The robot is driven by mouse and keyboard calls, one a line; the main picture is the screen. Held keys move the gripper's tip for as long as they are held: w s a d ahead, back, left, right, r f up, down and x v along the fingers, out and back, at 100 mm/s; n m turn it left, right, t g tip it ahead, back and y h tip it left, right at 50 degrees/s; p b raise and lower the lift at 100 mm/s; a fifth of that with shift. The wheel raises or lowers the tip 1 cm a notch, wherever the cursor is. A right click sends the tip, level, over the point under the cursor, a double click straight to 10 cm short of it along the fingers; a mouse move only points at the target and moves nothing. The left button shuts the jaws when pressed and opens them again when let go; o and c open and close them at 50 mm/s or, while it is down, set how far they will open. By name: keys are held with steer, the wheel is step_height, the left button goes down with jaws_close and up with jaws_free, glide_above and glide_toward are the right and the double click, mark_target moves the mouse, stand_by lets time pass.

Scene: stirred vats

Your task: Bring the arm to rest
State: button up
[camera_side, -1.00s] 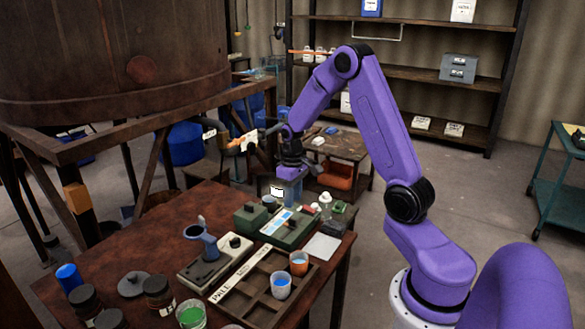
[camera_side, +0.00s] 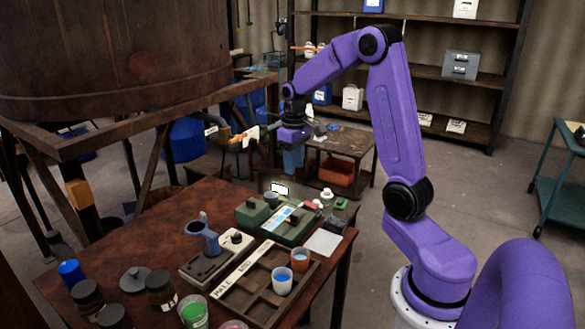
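My gripper (camera_side: 292,158) hangs pointing down at the end of my purple arm. It is in the air above the far edge of the brown table (camera_side: 150,235). A blue shape shows at its lower end. It is too small and dark to tell whether that is the fingers or something held, or whether the fingers are apart. The gripper is clear of the things on the table.
On the table are a green device (camera_side: 290,225), a blue stand (camera_side: 203,238), a divided tray (camera_side: 258,300) with a blue-filled cup (camera_side: 282,281) and an orange cup (camera_side: 300,262), and dark jars (camera_side: 160,290). A large vat (camera_side: 115,50) stands left. Open floor lies right.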

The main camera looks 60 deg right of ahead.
steer(key=s+a+r+n, duration=0.1)
steer(key=s+a+n, duration=0.25)
steer(key=a, duration=0.55)
steer(key=s+a+r+n, duration=0.1)
steer(key=s+a+n, duration=0.1)
steer(key=s+a, duration=0.5)
steer(key=s+a+n, duration=0.3)
steer(key=s+a, duration=0.1)
steer(key=s, duration=0.4)
steer(key=s+a+n, duration=0.4)
steer(key=s, duration=0.4)
steer(key=shift+f, duration=0.45)
